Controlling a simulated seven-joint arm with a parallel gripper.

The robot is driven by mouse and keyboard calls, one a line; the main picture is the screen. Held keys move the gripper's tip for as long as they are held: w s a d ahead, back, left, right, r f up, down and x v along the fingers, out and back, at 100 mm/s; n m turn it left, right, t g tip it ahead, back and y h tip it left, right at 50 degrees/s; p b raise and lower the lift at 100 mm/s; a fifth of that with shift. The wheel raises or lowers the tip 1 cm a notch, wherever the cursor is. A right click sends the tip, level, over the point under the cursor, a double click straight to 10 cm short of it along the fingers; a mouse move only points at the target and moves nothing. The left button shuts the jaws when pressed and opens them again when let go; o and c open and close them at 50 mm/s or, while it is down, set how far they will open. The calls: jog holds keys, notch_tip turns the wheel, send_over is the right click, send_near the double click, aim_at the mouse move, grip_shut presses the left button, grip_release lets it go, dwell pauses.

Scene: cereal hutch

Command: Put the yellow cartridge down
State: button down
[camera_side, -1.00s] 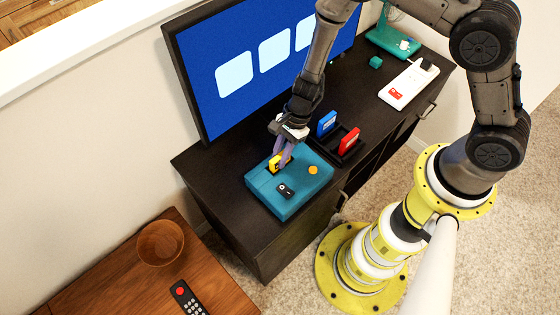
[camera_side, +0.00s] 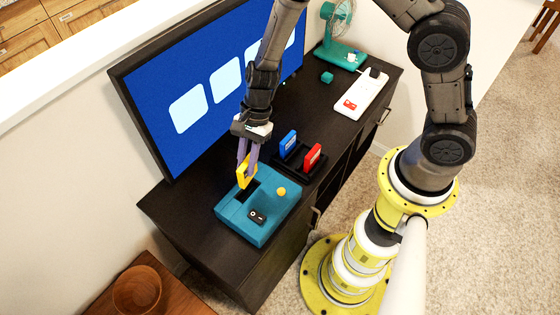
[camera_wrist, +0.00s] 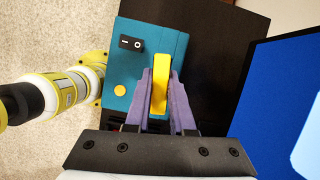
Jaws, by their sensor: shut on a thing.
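The yellow cartridge (camera_side: 246,171) is held upright between the purple fingers of my gripper (camera_side: 247,160). In the side view it is above the teal console (camera_side: 240,219), whose dark slot shows just below it. In the wrist view the cartridge (camera_wrist: 160,84) stands between the two fingers (camera_wrist: 160,105), over the console (camera_wrist: 172,45). The console's slot is hidden there. The console has a black rocker switch (camera_side: 258,216) and an orange-yellow button (camera_side: 281,191).
A black rack (camera_side: 291,162) behind the console holds a blue cartridge (camera_side: 288,143) and a red cartridge (camera_side: 312,157). A large screen (camera_side: 190,85) stands close behind my gripper. A white power strip (camera_side: 362,95), teal cube (camera_side: 327,77) and fan (camera_side: 340,50) are farther right.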

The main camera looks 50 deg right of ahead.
jog(key=s+d, duration=0.1)
jog(key=d, duration=1)
jog(key=m, duration=0.2)
send_over(299, 159)
jog(key=f, duration=0.2)
notch_tip(299, 159, down, 9)
jog(key=shift+f, duration=0.1)
jog(key=c, duration=0.8)
grip_release()
jog(key=shift+o, duration=0.2)
